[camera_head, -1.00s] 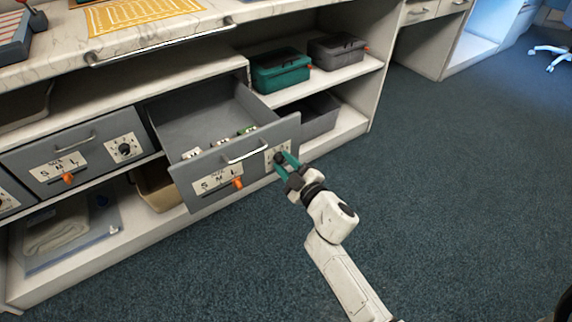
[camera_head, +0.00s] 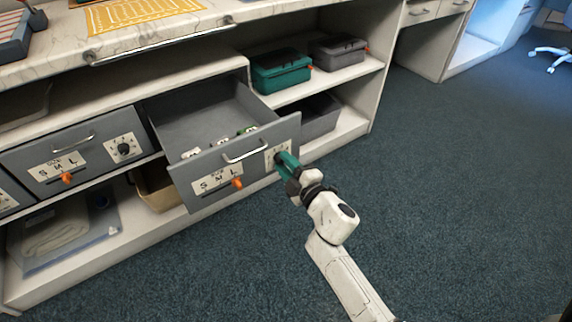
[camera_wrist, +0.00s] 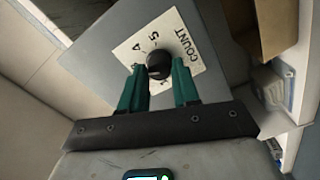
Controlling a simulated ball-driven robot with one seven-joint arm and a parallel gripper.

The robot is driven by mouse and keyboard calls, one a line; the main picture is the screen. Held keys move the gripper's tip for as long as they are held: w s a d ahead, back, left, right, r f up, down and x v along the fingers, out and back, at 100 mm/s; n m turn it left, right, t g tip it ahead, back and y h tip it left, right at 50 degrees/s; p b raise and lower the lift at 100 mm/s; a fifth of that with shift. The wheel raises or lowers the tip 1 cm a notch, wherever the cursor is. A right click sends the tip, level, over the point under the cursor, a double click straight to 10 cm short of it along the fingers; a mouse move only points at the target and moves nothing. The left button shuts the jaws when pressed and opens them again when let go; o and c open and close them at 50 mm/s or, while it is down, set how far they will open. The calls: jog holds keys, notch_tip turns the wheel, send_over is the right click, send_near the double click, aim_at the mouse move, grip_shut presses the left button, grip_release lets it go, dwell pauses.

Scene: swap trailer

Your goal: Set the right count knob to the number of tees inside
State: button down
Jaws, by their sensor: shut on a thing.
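The right drawer (camera_head: 208,165) is pulled open, with a handle, an S M L size label and a count plate (camera_head: 270,158) on its front. A few small white and green items (camera_head: 222,141) lie inside; they are too small to identify or count. The black count knob (camera_wrist: 159,65) sits on the plate, with 4, 5 and COUNT legible around it in the wrist view. My gripper (camera_head: 283,158) is at the plate. Its teal fingers (camera_wrist: 160,80) are shut on the knob, one on each side. They hide part of the dial and the knob's pointer.
A shut left drawer (camera_head: 85,165) has its own count knob (camera_head: 124,149) and orange size slider (camera_head: 67,178). The right drawer's orange slider (camera_head: 238,183) is near my gripper. Teal (camera_head: 282,72) and grey (camera_head: 338,52) boxes stand on the shelf.

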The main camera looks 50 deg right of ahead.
jog(key=c, duration=0.8)
grip_release()
jog(key=shift+c, duration=0.2)
jog(key=v, duration=1.1)
jog(key=shift+p, duration=0.35)
jog(key=shift+w, duration=0.1)
